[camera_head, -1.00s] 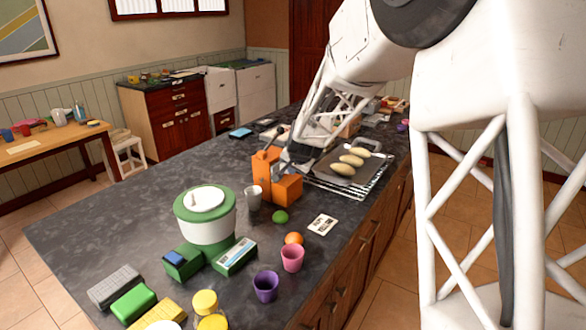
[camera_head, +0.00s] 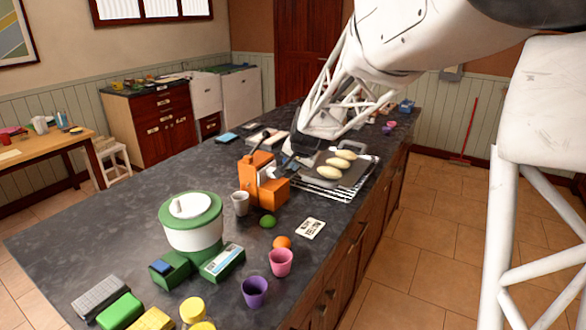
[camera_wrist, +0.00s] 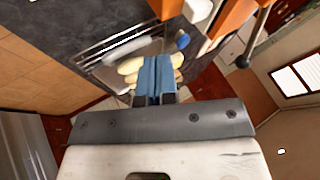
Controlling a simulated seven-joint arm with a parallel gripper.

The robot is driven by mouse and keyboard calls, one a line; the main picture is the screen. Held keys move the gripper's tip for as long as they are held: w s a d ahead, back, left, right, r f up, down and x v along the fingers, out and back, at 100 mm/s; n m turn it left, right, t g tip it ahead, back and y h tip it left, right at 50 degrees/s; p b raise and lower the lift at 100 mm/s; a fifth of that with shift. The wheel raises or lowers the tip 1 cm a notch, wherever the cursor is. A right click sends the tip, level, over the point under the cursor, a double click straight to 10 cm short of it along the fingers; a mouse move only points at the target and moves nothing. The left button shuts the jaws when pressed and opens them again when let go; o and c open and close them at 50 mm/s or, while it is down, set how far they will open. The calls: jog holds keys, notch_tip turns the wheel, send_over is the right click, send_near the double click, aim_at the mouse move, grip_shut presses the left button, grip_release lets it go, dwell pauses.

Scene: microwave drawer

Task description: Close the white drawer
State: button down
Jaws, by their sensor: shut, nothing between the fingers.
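White-fronted units (camera_head: 206,96) and (camera_head: 242,97) stand by the back wall, beside a dark red-brown cabinet, in the head view. I cannot tell which part is the white drawer or how far it is out. My gripper (camera_wrist: 155,62) shows blue fingers pressed together and empty in the wrist view. In the head view it is partly hidden by my arm, above the counter close to the orange device (camera_head: 262,182), far from the white units. I cannot tell whether it touches the device.
The long dark counter (camera_head: 120,225) lies between me and the white units. It holds a green-white pot (camera_head: 192,222), cups, boxes and a tray with pale loaves (camera_head: 330,172). Tiled floor (camera_head: 440,240) is open on the right. A white stool (camera_head: 112,160) stands at the left.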

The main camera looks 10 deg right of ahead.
jog(key=shift+v, duration=0.85)
jog(key=s+a+n+g, duration=0.1)
jog(key=s+n+g, duration=0.1)
jog(key=s, duration=1.9)
jog(key=s+a+n+g+h, duration=0.1)
jog(key=s+n, duration=0.4)
jog(key=s, duration=1.7)
jog(key=shift+a+n+g, duration=0.3)
jog(key=shift+a+g, duration=0.3)
jog(key=shift+g, duration=0.3)
